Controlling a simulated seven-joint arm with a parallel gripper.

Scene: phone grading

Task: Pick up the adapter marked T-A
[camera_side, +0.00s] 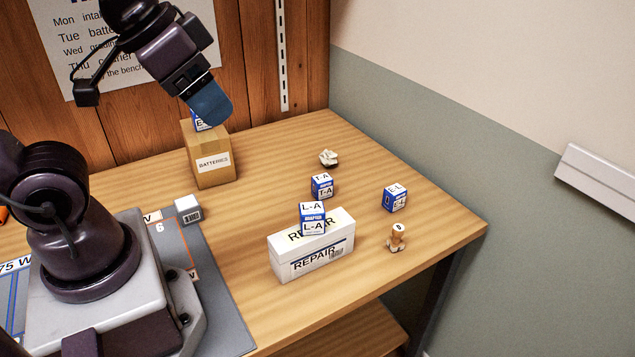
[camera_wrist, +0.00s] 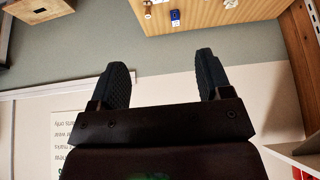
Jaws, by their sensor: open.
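The adapter marked T-A (camera_side: 321,187) is a small blue and white box. It stands on the table behind the REPAIR box, near the middle of the table in the side view. My gripper (camera_side: 212,104) is raised at the upper left, beside and above the BATTERIES box, far from the T-A adapter. In the wrist view my gripper (camera_wrist: 162,78) shows two dark fingers spread apart with nothing between them. A small blue box (camera_wrist: 175,18) shows at the top of the wrist view, but its marking is too small to read.
An L-A box (camera_side: 312,219) stands on the white REPAIR box (camera_side: 293,264). A similar box marked L-L or E-L (camera_side: 395,198) stands to the right. A blue box (camera_side: 199,122) sits on the BATTERIES box (camera_side: 204,145), partly hidden by my gripper. A stamp (camera_side: 397,238) and a crumpled piece (camera_side: 328,158) lie nearby.

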